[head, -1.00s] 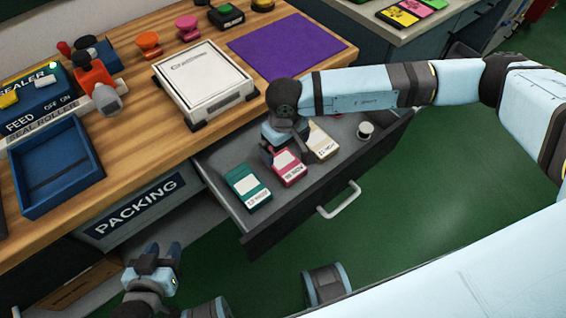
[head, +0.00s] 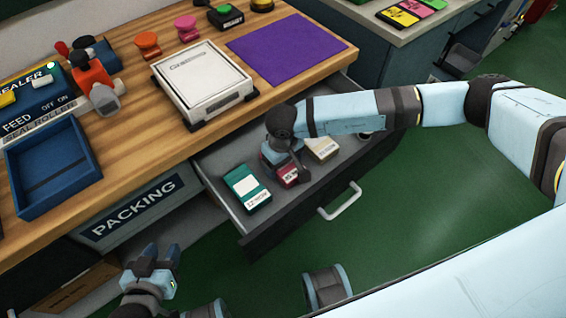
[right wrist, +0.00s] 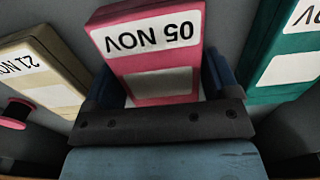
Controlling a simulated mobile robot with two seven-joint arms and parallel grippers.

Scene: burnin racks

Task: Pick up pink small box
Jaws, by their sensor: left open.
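The pink small box (head: 290,174), with a white label reading 05 NOV, lies in the open drawer between a green box (head: 247,188) and a beige box (head: 322,148). My right gripper (head: 283,160) is down over the pink box and hides part of it in the head view. In the right wrist view the pink box (right wrist: 150,60) sits between the two blue fingers (right wrist: 163,85), one at each side. Whether the fingers press on it I cannot tell. My left gripper (head: 155,262) is open and empty, low in front of the bench, away from the drawer.
The grey drawer (head: 222,163) sticks out from the wooden bench and has a handle (head: 340,201). A pink spool (right wrist: 15,112) lies near the beige box. A white device (head: 205,82), a purple mat (head: 285,48) and a blue tray (head: 50,165) are on the bench top.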

